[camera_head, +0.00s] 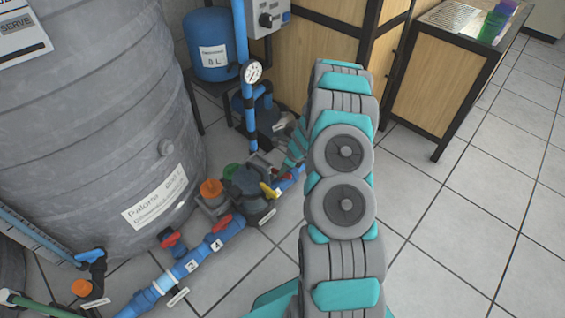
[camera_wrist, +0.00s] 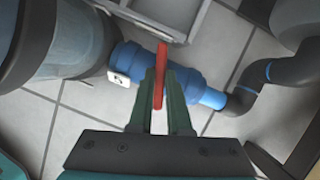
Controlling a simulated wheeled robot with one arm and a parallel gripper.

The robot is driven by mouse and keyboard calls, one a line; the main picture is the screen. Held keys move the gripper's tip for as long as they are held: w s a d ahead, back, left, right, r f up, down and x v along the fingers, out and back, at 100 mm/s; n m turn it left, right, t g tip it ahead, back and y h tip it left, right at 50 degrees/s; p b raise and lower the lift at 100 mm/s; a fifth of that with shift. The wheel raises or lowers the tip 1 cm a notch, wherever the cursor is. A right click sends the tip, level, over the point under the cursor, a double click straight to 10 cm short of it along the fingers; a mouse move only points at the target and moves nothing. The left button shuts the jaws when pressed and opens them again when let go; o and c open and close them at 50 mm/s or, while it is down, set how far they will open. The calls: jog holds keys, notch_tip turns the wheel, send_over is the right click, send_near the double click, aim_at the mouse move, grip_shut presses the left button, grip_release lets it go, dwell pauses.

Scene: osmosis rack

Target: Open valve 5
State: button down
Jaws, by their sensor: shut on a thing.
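A blue valve body (camera_wrist: 185,82) with a red lever handle (camera_wrist: 160,62) lies below my gripper in the wrist view. A white label (camera_wrist: 118,78) is on its left end; its number is too small to read. The red handle lies roughly crosswise to the pipe. My gripper (camera_wrist: 160,88) has its two dark green fingers on both sides of the handle and is shut on it. In the head view my gripper (camera_head: 290,158) reaches down to the pipework; the blue valve (camera_head: 291,179) there is partly hidden by my arm.
A blue pipe (camera_head: 158,284) with red-handled valves labelled 2 (camera_head: 190,266) and 4 (camera_head: 217,245) runs at lower left. A pump (camera_head: 246,184), a gauge (camera_head: 252,72) and a large grey tank (camera_head: 85,120) stand close by. Tiled floor (camera_head: 440,230) is clear at right.

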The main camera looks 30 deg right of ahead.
jog(key=n+g+y+p, duration=0.1)
jog(key=n+p, duration=0.2)
jog(key=shift+r+n+p, duration=0.15)
jog(key=shift+n+p, duration=0.15)
jog(key=shift+n, duration=0.1)
jog(key=n, duration=0.1)
jog(key=n+g, duration=0.1)
jog(key=shift+w+d+n+y+p, duration=0.1)
jog(key=shift+w+n+y+p, duration=0.05)
jog(key=shift+n+y+p, duration=0.2)
jog(key=n, duration=0.1)
jog(key=n+g, duration=0.1)
jog(key=shift+w+f+n, duration=0.15)
jog(key=shift+f+n, duration=0.05)
jog(key=shift+n, duration=0.15)
jog(key=n+g+b, duration=0.1)
jog(key=n, duration=0.2)
jog(key=shift+f+n+g, duration=0.1)
jog(key=shift+n+g, duration=0.2)
jog(key=shift+n+b, duration=0.35)
jog(key=shift+n, duration=0.25)
jog(key=c, duration=0.9)
grip_release()
jog(key=shift+o, duration=0.2)
jog(key=shift+w+r, duration=0.1)
jog(key=shift+r, duration=0.1)
